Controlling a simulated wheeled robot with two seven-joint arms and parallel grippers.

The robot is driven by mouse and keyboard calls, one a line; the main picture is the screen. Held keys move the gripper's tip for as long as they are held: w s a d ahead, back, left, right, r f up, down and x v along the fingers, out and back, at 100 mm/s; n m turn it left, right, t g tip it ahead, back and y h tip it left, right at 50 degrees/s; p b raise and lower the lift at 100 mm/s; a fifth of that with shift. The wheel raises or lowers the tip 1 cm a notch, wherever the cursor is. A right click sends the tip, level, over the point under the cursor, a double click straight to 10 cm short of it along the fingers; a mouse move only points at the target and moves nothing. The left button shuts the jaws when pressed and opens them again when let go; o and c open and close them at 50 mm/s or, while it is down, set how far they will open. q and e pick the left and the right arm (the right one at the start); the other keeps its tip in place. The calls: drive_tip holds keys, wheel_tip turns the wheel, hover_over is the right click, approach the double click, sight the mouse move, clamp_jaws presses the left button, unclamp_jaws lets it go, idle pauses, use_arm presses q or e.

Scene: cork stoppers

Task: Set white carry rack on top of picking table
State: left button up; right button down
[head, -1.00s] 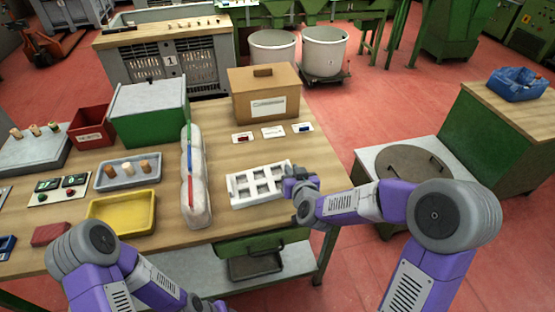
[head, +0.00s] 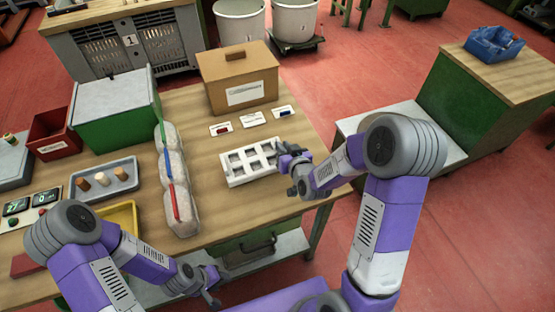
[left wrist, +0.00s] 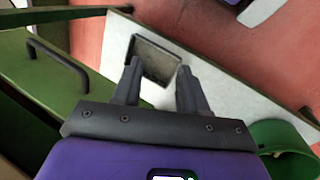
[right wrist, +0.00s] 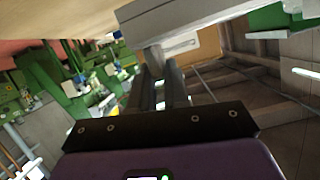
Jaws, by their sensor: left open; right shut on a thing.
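The white carry rack (head: 236,178), a block with several square openings, is at the right part of the wooden-topped table (head: 212,130) in the head view. My right gripper (head: 287,164) is shut on the rack's right end. In the right wrist view, the fingers (right wrist: 163,72) meet a pale piece of the rack (right wrist: 185,18). I cannot tell whether the rack touches the table. My left gripper (head: 210,287) is open and empty at the table's front edge; its spread fingers (left wrist: 157,88) show in the left wrist view. No label names the picking table.
A long pale padded roll (head: 177,190) lies left of the rack. A cardboard box (head: 238,80) and small cards (head: 253,118) are behind it. A green bench (head: 455,100) with a wooden top and blue bin (head: 494,44) stands at right. Red floor separates them.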

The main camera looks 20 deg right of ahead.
drive_tip(key=shift+f+b, duration=0.35)
drive_tip(key=shift+f, duration=2)
drive_tip(key=c, duration=1.1)
unclamp_jaws()
